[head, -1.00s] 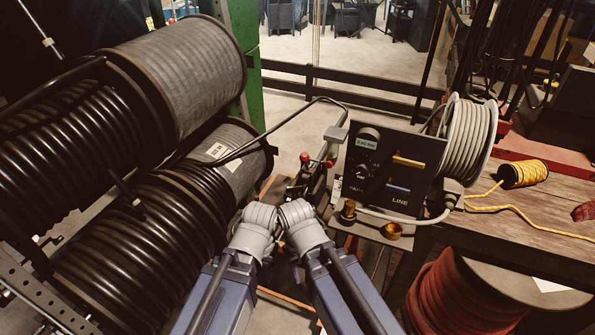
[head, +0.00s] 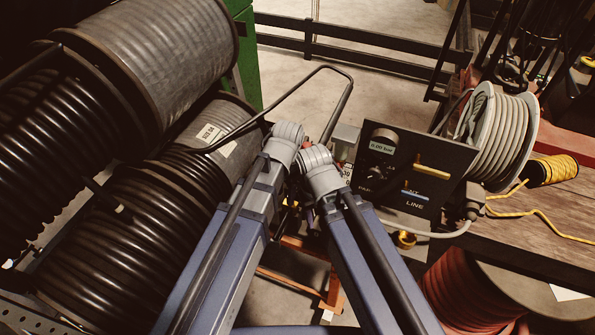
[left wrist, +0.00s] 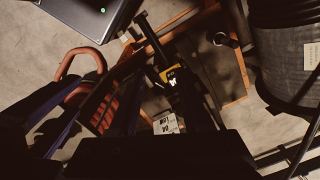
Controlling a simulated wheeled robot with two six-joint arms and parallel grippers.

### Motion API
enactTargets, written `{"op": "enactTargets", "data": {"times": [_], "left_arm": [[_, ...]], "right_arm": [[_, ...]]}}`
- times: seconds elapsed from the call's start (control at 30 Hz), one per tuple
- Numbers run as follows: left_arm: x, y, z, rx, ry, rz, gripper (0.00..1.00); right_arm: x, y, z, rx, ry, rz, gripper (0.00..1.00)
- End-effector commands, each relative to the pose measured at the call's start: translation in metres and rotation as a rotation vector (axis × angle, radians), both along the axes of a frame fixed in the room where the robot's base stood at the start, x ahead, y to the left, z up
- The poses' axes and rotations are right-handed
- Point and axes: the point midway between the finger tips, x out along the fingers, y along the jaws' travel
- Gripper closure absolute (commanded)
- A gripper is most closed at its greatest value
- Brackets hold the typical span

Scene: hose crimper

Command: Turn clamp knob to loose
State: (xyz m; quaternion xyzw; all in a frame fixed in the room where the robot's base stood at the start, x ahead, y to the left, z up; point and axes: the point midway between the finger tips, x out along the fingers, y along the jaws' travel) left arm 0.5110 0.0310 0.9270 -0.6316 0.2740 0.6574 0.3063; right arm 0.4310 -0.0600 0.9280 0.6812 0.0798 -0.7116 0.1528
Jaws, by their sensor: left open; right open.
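I cannot make out the clamp knob for certain; my arms cover the spot left of the control box. In the head view my left gripper (head: 288,134) is a little higher and left of my right gripper (head: 318,162). They are close together beside the black control box (head: 385,165). The jaws are mostly hidden behind the grey wrists, and I see nothing held. The left wrist view shows a dark bar mechanism with a yellow label (left wrist: 172,75) and a white label (left wrist: 166,124), above an orange frame (left wrist: 240,70).
Large black hose reels (head: 130,230) fill the left side. A bent dark rod (head: 330,70) rises behind my grippers. A red hose reel (head: 465,300) sits below the wooden bench (head: 530,225).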

Motion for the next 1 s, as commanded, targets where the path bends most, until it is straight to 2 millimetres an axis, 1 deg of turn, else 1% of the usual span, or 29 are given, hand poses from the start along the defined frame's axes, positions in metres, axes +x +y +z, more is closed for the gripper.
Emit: {"op": "enactTargets", "data": {"times": [0.03, 0.1, 0.2, 0.33, 0.5, 0.73, 0.87, 1.0], "left_arm": [[0.024, -0.008, 0.011, -0.011, 0.003, -0.091, 0.53], [0.044, -0.015, 0.017, -0.025, 0.004, -0.223, 0.53], [0.066, -0.023, 0.023, -0.041, 0.006, -0.382, 0.53], [0.084, -0.029, 0.028, -0.054, 0.005, -0.524, 0.53], [0.091, -0.031, 0.029, -0.059, 0.003, -0.594, 0.53], [0.09, -0.031, 0.024, -0.059, 0.004, -0.596, 0.53], [0.09, -0.031, 0.016, -0.059, 0.003, -0.595, 0.53], [0.09, -0.031, 0.002, -0.059, 0.003, -0.594, 0.53]], "right_arm": [[0.0, 0.0, 0.011, 0.0, 0.0, 0.0, 0.5], [0.0, 0.0, 0.017, 0.0, 0.0, 0.0, 0.5], [0.0, 0.0, 0.024, 0.0, 0.0, 0.0, 0.5], [0.0, 0.0, 0.028, 0.0, 0.0, 0.0, 0.5], [0.0, 0.0, 0.029, 0.0, 0.0, 0.0, 0.5], [0.0, 0.0, 0.025, 0.0, 0.0, 0.0, 0.5], [0.0, 0.0, 0.017, 0.0, 0.0, 0.0, 0.5], [0.0, 0.0, 0.002, 0.0, 0.0, 0.0, 0.5]]}}
